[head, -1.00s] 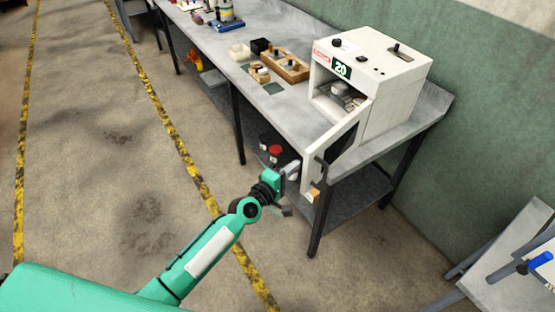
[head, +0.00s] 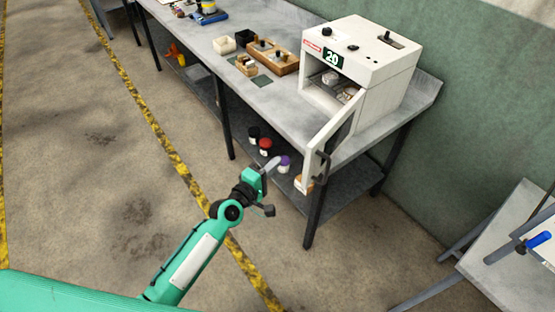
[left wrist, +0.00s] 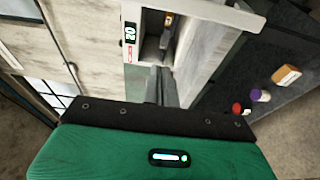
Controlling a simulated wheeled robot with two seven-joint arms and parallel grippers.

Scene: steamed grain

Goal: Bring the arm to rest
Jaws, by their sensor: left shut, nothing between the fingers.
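My left arm reaches up from the bottom left in the head view. Its gripper (head: 270,166) is shut and empty, in front of the bench and apart from the open door (head: 318,152) of the white box-shaped machine (head: 365,65). In the left wrist view the shut fingers (left wrist: 162,90) point toward the machine (left wrist: 190,25), whose green number 20 label shows sideways. Jars or similar items are visible inside the machine through its open front in the head view. My right gripper is in neither view.
The bench top (head: 262,95) carries a wooden block (head: 278,60) with weights and small boxes. Jars with black, red (head: 265,144) and purple lids stand on the lower shelf. A second table (head: 510,235) is at the right. The floor (head: 110,160) at left is open.

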